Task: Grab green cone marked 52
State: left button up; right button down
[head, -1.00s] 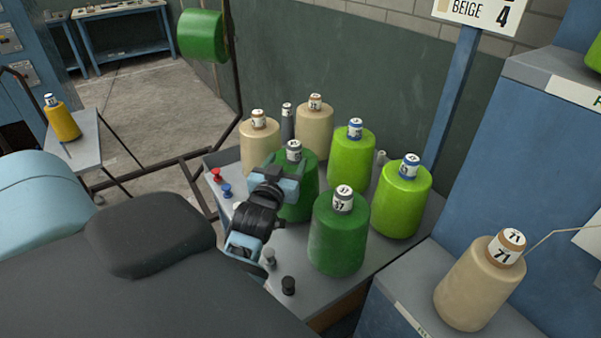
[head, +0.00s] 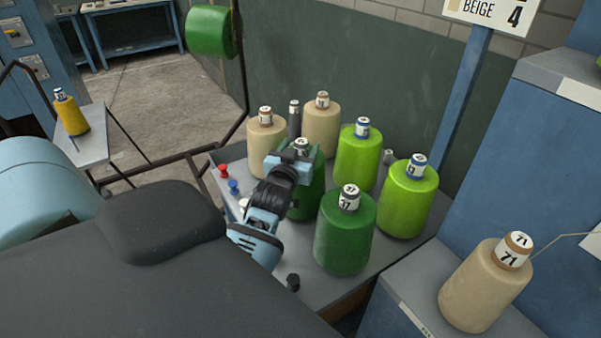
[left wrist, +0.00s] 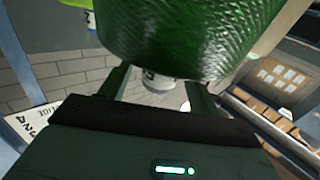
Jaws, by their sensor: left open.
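A dark green cone (head: 305,197) with a white label at its top stands at the middle of the table; its number cannot be read. My left gripper (head: 292,158) is at the near side of its top, covering part of it. In the left wrist view, the open left fingers (left wrist: 160,88) lie on either side of the white-labelled tip of a dark green cone (left wrist: 180,30). Whether they touch it cannot be told. Another dark green cone (head: 345,235), marked 37, stands in front to the right. My right gripper is out of view.
Two light green cones (head: 358,160) (head: 407,205) stand to the right, with beige cones (head: 266,142) (head: 321,128) behind. A beige cone (head: 486,287) marked 71 is on the ledge at right. Small red (head: 224,176) and blue (head: 234,190) pegs stand at the left edge.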

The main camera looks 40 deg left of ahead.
aim_at(303, 140)
pick_arm(q)
jog(key=shift+x, duration=1.7)
jog(key=shift+c, duration=0.2)
grip_shut()
jog(key=shift+r, duration=0.25)
